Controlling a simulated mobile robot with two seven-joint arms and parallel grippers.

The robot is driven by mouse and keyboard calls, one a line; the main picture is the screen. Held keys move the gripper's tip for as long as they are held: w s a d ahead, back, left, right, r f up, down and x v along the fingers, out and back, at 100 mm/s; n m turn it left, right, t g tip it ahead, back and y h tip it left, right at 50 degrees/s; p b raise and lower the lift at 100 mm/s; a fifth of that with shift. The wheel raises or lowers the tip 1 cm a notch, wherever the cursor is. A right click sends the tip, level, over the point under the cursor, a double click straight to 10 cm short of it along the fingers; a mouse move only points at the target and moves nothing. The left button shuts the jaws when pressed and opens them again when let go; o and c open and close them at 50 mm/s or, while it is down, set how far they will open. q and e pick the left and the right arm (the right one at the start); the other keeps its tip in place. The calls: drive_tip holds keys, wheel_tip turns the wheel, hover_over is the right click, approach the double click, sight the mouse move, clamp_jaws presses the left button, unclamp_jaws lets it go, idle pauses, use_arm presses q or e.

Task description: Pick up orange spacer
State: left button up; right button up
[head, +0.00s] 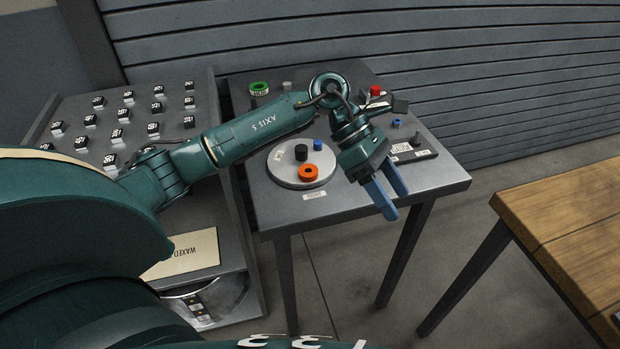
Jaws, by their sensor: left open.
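The orange spacer (308,173) is a short ring with a dark hole. It sits on the front part of a round light-grey plate (281,174) on the grey table. A black cylinder (301,152) and a small blue piece (318,145) stand behind it on the same plate. My left gripper (398,203) is open and empty, with its blue fingers pointing down. It is to the right of the orange spacer and apart from it, near the table's front edge. My right gripper is not in view.
A green ring (259,89) and a grey piece (287,86) are at the table's back left. A red piece (376,91) and a blue piece (397,123) are at the right. A side stand (78,114) holds several dark cubes. A wooden table (555,205) stands at the right.

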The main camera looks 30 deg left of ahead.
use_arm(q)
drive_tip(key=w+a+r+m+t+y, duration=0.1)
drive_tip(key=w+a+y, duration=0.15)
drive_tip(key=a, duration=0.35)
drive_tip(key=w+a+r+y, duration=0.1)
drive_tip(key=a+y, duration=0.3)
drive_tip(key=a, duration=0.2)
wheel_tip(320, 180, up, 4)
drive_tip(key=y+b, duration=0.1)
drive_tip(key=y, duration=0.2)
hover_over(308, 164)
drive_tip(key=s, duration=0.2)
drive_tip(key=shift+t, duration=0.4)
drive_tip(key=f, duration=0.7)
drive_tip(key=shift+w+d, duration=0.15)
drive_tip(key=shift+d, duration=0.05)
drive_tip(key=shift+d+f+p, duration=0.2)
drive_tip(key=shift+f+p, duration=0.1)
drive_tip(key=shift+f, duration=1.25)
drive_tip(key=shift+d+f+p, duration=0.15)
drive_tip(key=shift+f+p, duration=0.15)
drive_tip(key=shift+f, duration=1.2)
drive_tip(key=c, duration=1)
